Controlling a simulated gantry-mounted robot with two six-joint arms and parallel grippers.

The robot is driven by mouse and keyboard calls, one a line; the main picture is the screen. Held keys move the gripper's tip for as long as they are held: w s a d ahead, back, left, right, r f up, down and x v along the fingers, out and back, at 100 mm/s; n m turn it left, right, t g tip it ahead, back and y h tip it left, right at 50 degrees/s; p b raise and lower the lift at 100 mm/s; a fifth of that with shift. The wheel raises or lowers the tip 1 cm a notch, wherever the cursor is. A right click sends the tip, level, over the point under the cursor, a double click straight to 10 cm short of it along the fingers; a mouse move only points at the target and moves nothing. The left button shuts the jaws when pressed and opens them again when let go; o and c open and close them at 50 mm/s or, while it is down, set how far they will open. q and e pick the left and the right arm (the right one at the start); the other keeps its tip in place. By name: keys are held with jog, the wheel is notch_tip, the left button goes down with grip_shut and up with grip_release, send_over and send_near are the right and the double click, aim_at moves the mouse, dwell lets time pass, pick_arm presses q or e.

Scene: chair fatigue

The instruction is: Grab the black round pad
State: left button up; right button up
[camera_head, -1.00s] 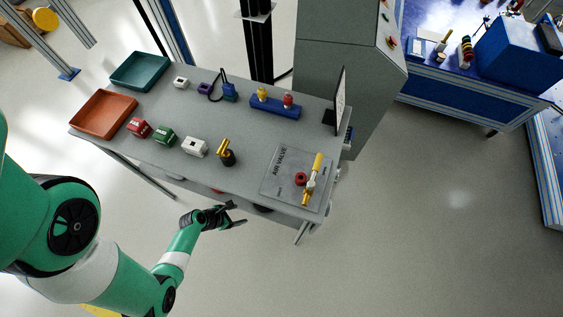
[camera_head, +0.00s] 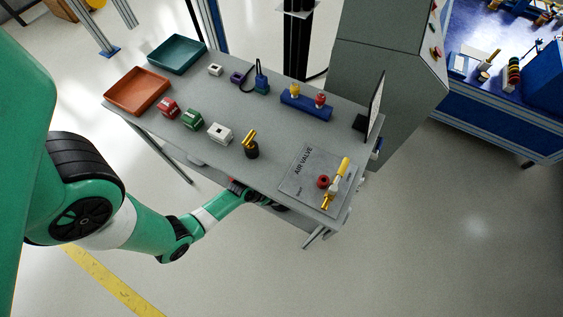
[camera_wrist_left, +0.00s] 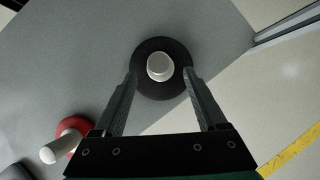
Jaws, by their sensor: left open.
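The black round pad (camera_wrist_left: 160,91) is a flat disc with a white knob at its middle. It sits on a grey surface in the left wrist view. My left gripper (camera_wrist_left: 160,75) is open, its two fingertips on either side of the pad's near half; I cannot tell if they touch it. In the head view my left arm reaches to the front edge of the grey table (camera_head: 215,160), and the gripper's fingers are hidden beneath the tabletop. My right gripper is not in view.
A red round pad with a white knob (camera_wrist_left: 50,153) lies at lower left in the wrist view. The tabletop above holds an orange tray (camera_head: 137,108), a teal tray (camera_head: 177,54), small blocks and an air valve panel (camera_head: 301,190). Open floor lies right of the table.

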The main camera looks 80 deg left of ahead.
pick_arm(q)
jog(key=b+x, duration=0.3)
jog(key=x, duration=0.2)
jog(key=shift+w+a+f+b, duration=0.1)
jog(key=shift+w+f+b, duration=0.05)
jog(key=shift+b, duration=0.2)
grip_shut()
